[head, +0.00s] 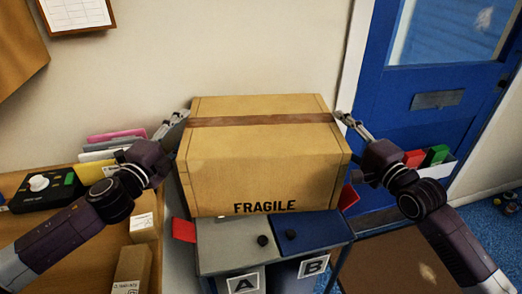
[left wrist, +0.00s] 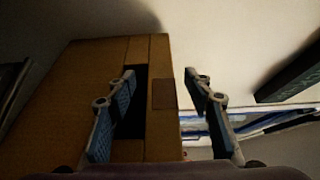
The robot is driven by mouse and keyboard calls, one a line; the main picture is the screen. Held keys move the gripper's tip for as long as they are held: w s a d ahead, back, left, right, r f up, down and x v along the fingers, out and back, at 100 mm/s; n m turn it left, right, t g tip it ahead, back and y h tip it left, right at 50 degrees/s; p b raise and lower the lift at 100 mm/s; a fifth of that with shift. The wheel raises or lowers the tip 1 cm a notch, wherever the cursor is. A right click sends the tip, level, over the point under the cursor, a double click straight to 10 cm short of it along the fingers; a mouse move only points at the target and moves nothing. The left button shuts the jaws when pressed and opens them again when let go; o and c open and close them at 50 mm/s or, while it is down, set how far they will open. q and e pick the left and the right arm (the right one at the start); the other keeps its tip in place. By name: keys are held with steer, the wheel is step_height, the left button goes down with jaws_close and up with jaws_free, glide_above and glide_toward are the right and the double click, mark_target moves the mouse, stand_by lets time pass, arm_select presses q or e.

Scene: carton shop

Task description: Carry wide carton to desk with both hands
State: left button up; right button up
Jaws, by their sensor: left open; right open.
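The wide carton (head: 262,165), brown with a dark tape band and "FRAGILE" on its front, rests on a grey bin marked A and a blue bin marked B. My left gripper (head: 177,118) is open at its left side, near the back. In the left wrist view, the fingers (left wrist: 160,112) straddle a strip of the carton (left wrist: 60,105) beside a dark slot. One finger overlaps the slot; I cannot tell whether it is inside. My right gripper (head: 345,118) is open at the carton's right side, its contact unclear. A wooden desk (head: 85,255) stands at left.
The desk holds a black device (head: 42,188), upright folders (head: 110,150) and small boxes (head: 133,268). The grey bin (head: 225,240) and blue bin (head: 318,232) stand below the carton. A wall is behind; a blue door (head: 440,125) is at right. A brown surface (head: 395,265) lies lower right.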

arm_select(q)
steer(key=shift+w+d, duration=0.25)
steer(key=shift+w, duration=0.35)
arm_select(e)
steer(key=shift+w+a, duration=0.35)
steer(key=shift+w, duration=0.25)
arm_select(q)
jaws_close()
arm_select(e)
jaws_close()
arm_select(q)
steer(key=shift+r, duration=0.25)
arm_select(e)
steer(key=shift+r, duration=0.25)
